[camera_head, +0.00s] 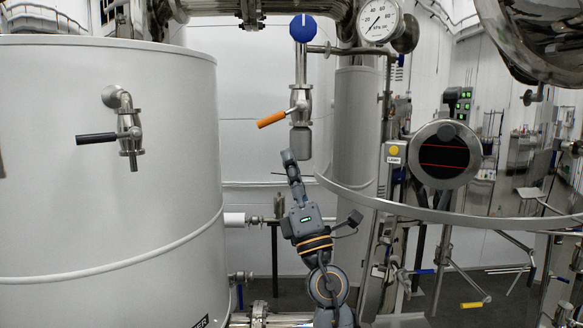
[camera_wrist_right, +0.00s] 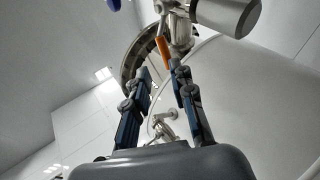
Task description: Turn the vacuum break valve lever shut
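An orange lever (camera_head: 272,119) sticks out to the left, sloping slightly down, from a steel valve body (camera_head: 300,103) on a vertical pipe. A grey cylindrical end (camera_head: 300,142) hangs below the valve. My right gripper (camera_head: 289,156) is below the lever and apart from it, pointing up. In the right wrist view the gripper (camera_wrist_right: 162,72) has its two blue-grey fingers apart with nothing held. The orange lever (camera_wrist_right: 163,49) shows just past the fingertips, between them in the picture. My left gripper is not in view.
A large white tank (camera_head: 100,220) stands at left, with a black-handled valve (camera_head: 127,137) on its side. A blue knob (camera_head: 303,28) and a pressure gauge (camera_head: 379,20) are above. A curved rail (camera_head: 450,215) and a round red-lit window (camera_head: 444,156) are at right.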

